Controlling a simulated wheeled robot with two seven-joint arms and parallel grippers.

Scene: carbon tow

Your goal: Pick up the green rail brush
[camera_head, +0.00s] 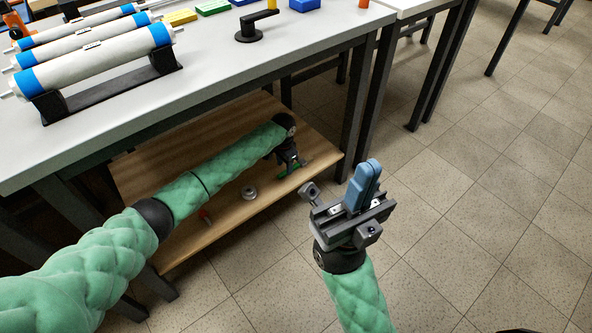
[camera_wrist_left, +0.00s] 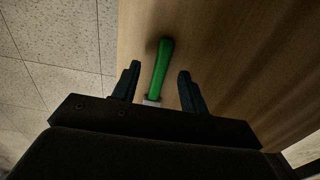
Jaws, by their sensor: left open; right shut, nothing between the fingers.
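The green rail brush lies on the wooden lower shelf under the table. In the left wrist view its green handle (camera_wrist_left: 161,68) shows between the two fingers, with a pale part at its near end partly hidden by my gripper. In the head view a bit of green (camera_head: 283,172) shows beside the gripper. My left gripper (camera_head: 292,166) reaches in under the tabletop, and its fingers (camera_wrist_left: 159,85) are apart on either side of the brush. I cannot tell whether they touch it. My right gripper (camera_head: 366,178) is shut and empty, raised above the floor right of the shelf.
The wooden shelf (camera_head: 232,215) also holds a small silver ring-like item (camera_head: 249,193) and a small red item (camera_head: 205,215). The grey tabletop (camera_head: 215,62) above carries white rolls with blue ends (camera_head: 100,60) in black holders. Dark table legs (camera_head: 357,105) stand near. Tiled floor (camera_head: 470,200) is open at right.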

